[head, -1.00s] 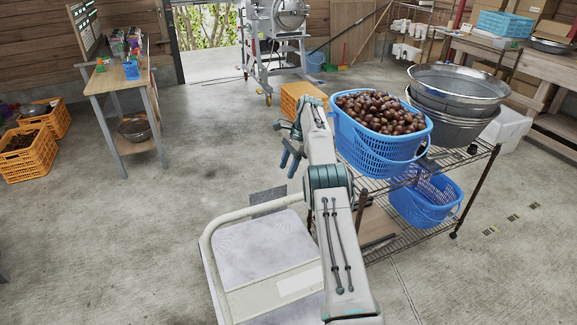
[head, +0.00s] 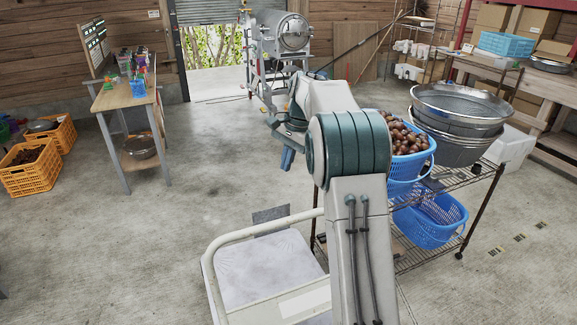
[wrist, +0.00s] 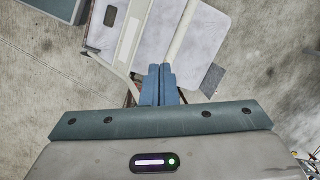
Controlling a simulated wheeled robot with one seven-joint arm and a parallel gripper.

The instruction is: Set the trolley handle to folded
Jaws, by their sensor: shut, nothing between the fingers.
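The trolley (head: 258,270) is a flat, pale platform on the floor at the lower middle of the head view. Its white tubular handle (head: 262,228) stands raised at the near side, with a cross panel (head: 285,303) between its tubes. My arm hides the handle's right part. My gripper (head: 287,158) is up in the air beyond the handle, fingers pointing down, shut and empty. In the wrist view the shut fingers (wrist: 160,85) appear over the end of a white handle tube (wrist: 182,32), with the platform (wrist: 210,40) beside it. I see no contact, but the gap is unclear.
A wire shelf cart (head: 480,185) with blue baskets (head: 430,215), chestnuts and metal sieves (head: 460,100) stands close on the right. A workbench (head: 125,95) and orange crates (head: 30,178) are at left. The floor between is clear.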

